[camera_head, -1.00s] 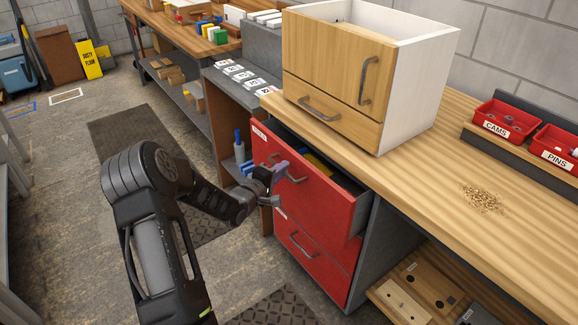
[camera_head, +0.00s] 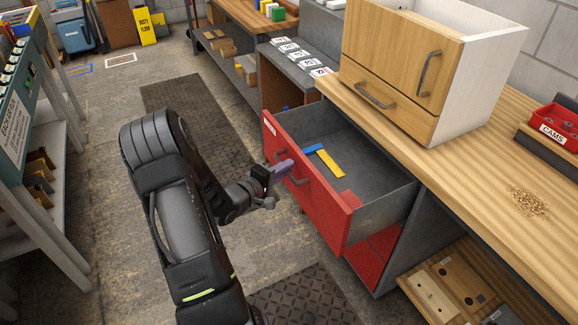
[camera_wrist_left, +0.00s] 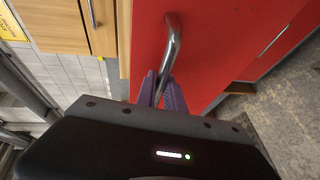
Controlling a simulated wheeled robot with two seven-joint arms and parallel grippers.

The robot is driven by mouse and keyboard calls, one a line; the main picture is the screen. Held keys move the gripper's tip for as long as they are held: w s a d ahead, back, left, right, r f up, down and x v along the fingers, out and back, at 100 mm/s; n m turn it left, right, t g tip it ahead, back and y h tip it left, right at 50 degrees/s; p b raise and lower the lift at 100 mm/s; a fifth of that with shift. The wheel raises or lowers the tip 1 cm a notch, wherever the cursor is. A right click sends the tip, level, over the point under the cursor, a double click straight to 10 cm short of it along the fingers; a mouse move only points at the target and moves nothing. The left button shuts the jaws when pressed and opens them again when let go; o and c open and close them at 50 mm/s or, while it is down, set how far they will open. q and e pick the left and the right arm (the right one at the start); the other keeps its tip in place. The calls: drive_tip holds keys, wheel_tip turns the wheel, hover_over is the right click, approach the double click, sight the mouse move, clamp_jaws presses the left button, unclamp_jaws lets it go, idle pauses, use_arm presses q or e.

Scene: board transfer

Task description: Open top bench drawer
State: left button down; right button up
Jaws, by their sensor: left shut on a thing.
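The top bench drawer (camera_head: 318,204) has a red front and a grey inside. In the head view it stands well out from the bench, and its inside is in plain view. My left gripper (camera_head: 284,171) is at the drawer's metal bar handle (camera_head: 299,181). In the left wrist view the purple fingers of my left gripper (camera_wrist_left: 162,90) are shut on the handle (camera_wrist_left: 171,50), in front of the red drawer face. My right gripper is not in view.
A yellow and blue tool (camera_head: 325,161) and a red piece lie in the drawer. A wooden-front cabinet (camera_head: 397,75) stands on the bench top (camera_head: 445,165). A second red drawer (camera_head: 366,262) is below. Floor is clear left of my arm.

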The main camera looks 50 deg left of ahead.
use_arm(q)
drive_tip(key=c, duration=1.5)
unclamp_jaws()
drive_tip(key=shift+o, duration=0.2)
drive_tip(key=shift+s, duration=0.1)
drive_tip(key=s+r, duration=0.1)
drive_tip(key=s, duration=0.6)
drive_tip(key=shift+s+d+r, duration=0.2)
drive_tip(key=shift+s+d, duration=0.05)
drive_tip(key=shift+d, duration=0.15)
